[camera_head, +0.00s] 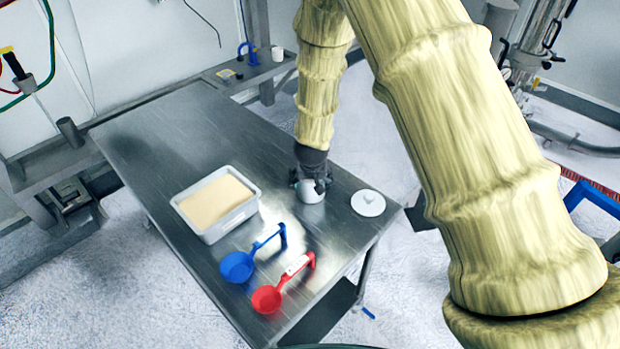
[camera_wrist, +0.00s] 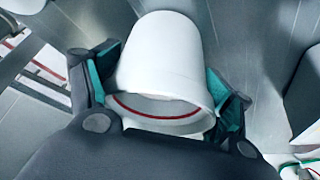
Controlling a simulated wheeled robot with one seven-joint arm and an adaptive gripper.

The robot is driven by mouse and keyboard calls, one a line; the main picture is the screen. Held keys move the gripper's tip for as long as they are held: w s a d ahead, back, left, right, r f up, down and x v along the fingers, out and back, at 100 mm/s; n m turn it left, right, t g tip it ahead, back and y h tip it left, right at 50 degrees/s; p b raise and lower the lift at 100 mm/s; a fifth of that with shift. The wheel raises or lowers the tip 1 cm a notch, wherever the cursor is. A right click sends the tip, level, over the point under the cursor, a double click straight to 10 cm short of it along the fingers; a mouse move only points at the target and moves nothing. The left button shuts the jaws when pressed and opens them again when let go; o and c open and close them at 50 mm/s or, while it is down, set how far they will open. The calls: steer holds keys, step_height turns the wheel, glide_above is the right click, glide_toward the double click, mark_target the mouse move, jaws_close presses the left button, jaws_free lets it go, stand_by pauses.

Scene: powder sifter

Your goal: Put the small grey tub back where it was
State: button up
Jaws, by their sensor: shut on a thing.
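The small grey tub (camera_head: 309,194) is at the right part of the steel table (camera_head: 190,118), below my gripper (camera_head: 311,176). In the wrist view the tub (camera_wrist: 165,55) looks pale, with a red line inside its mouth, and sits between the teal-padded fingers of my gripper (camera_wrist: 165,85). The fingers press on it from both sides. Part of the tub is hidden behind my gripper in the head view. I cannot tell whether its base touches the table.
A white round lid (camera_head: 368,204) lies right of the tub near the table edge. A tray of tan powder (camera_head: 236,222) stands to the left. A blue scoop (camera_head: 238,266) and a red scoop (camera_head: 267,299) lie toward the front. The table's far left is clear.

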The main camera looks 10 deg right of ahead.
steer(key=shift+f, duration=0.1)
steer(key=o, duration=1.3)
steer(key=b+v, duration=0.3)
steer(key=v, duration=0.9)
